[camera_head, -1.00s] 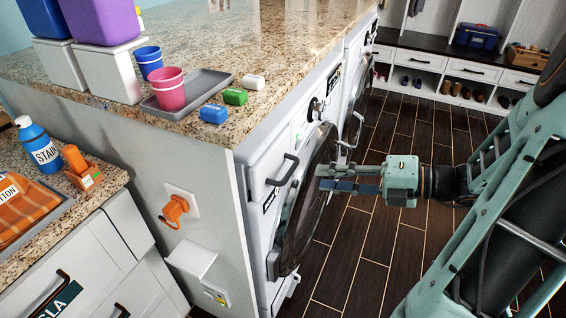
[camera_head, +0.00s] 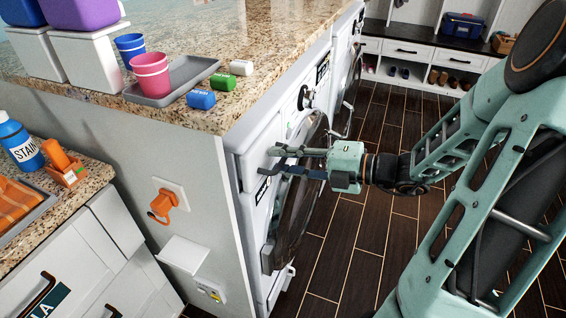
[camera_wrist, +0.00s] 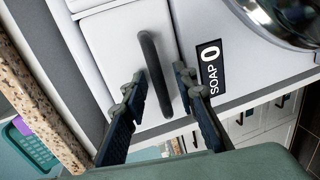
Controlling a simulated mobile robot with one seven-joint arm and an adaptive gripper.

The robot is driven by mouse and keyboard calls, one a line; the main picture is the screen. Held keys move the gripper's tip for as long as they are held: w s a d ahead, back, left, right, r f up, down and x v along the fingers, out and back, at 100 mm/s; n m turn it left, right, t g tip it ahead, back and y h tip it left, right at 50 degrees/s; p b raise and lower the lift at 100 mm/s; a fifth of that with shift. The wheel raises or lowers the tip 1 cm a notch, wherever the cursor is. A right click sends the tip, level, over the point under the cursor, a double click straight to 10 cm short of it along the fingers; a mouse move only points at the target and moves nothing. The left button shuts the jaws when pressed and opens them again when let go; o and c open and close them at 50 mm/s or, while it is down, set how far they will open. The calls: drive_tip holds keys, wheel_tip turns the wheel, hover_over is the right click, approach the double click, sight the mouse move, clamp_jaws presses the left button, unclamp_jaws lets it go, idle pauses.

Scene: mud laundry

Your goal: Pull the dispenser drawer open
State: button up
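The dispenser drawer (camera_wrist: 110,48) is a white panel at the upper corner of the near washing machine, beside a black SOAP label (camera_wrist: 210,68). In the head view its front (camera_head: 246,168) looks flush with the machine. Its dark bar handle (camera_wrist: 150,55) runs lengthwise between my two fingers in the wrist view. My gripper (camera_head: 268,161) is at the drawer front, with its fingers pointing at it. The fingers (camera_wrist: 160,76) are apart, one on each side of the handle, with gaps visible. The handle is mostly hidden by the fingers in the head view.
The round washer door (camera_head: 300,195) is close beside my gripper. The granite counter (camera_head: 255,85) overhangs above, with a tray, cups and small coloured containers near its edge. An orange plug (camera_head: 162,202) sits on the side panel. The dark floor (camera_head: 345,250) is clear.

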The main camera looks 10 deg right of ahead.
drive_tip(key=shift+a, duration=0.1)
clamp_jaws()
idle(0.5)
drive_tip(key=shift+s+d+r+p, duration=0.25)
drive_tip(key=shift+d+p, duration=0.15)
drive_tip(key=shift+p, duration=0.45)
drive_tip(key=f+p+v, duration=0.2)
drive_tip(key=p+v, duration=0.3)
drive_tip(key=v, duration=0.4)
drive_tip(key=f+p+v, duration=0.1)
drive_tip(key=p+v, duration=0.5)
drive_tip(key=v, duration=0.3)
drive_tip(key=shift+s+d+f, duration=0.2)
drive_tip(key=shift+d+f, duration=0.15)
drive_tip(key=shift+f, duration=0.3)
unclamp_jaws()
drive_tip(key=shift+d, duration=0.1)
